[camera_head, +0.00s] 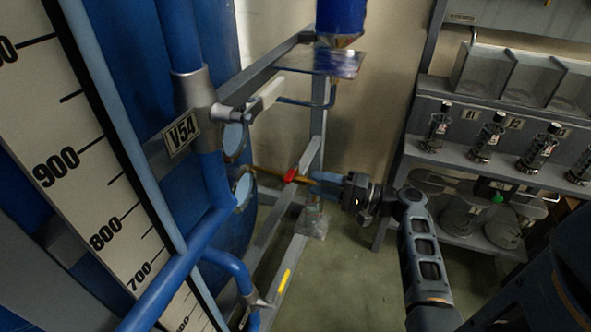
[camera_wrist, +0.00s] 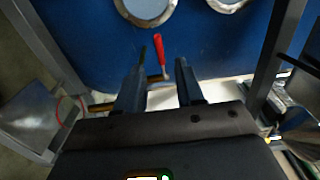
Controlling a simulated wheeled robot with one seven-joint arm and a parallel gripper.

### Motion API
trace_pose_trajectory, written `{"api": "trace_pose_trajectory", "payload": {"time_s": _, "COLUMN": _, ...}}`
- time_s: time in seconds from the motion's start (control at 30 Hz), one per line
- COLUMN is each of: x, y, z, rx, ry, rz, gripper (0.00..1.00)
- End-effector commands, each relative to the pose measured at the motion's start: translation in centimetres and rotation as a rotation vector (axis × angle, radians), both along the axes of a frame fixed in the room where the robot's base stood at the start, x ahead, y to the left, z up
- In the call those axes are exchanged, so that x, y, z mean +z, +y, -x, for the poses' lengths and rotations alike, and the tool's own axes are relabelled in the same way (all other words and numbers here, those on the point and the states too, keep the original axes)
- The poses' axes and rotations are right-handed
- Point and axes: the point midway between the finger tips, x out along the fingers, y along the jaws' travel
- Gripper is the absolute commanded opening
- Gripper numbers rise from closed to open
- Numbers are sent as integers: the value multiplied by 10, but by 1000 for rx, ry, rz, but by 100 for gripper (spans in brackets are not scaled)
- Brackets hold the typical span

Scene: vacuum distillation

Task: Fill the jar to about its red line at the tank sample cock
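The sample cock is a brass pipe with a red handle (camera_head: 290,175) at the side of the blue tank (camera_head: 130,60). In the wrist view the red handle (camera_wrist: 160,52) stands up between and beyond my fingertips. My gripper (camera_head: 318,178) points at the cock from the right, its fingers close to the handle. In the wrist view my gripper (camera_wrist: 168,62) is open, with a gap between the fingers and nothing clearly held. A thin red ring (camera_wrist: 68,96) shows at left in the wrist view; I cannot tell whether it is the jar's red line.
Several capped glass cylinders (camera_head: 487,138) stand on a labelled shelf (camera_head: 425,158) at right. A grey metal frame (camera_head: 285,235) stands beside the tank under the cock. A valve tagged V54 (camera_head: 181,135) and blue pipes are at left. Clear floor (camera_head: 345,270) lies below my arm.

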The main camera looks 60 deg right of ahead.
Motion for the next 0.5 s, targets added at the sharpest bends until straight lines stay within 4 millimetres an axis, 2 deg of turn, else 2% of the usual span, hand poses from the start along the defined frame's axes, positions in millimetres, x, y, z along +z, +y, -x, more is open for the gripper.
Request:
{"api": "trace_pose_trajectory", "payload": {"time_s": 0.3, "x": 1, "y": 4, "z": -47, "rx": 3, "ry": 0, "rz": 3, "gripper": 37}}
{"api": "trace_pose_trajectory", "payload": {"time_s": 0.5, "x": 0, "y": 5, "z": -66, "rx": 2, "ry": 0, "rz": 3, "gripper": 37}}
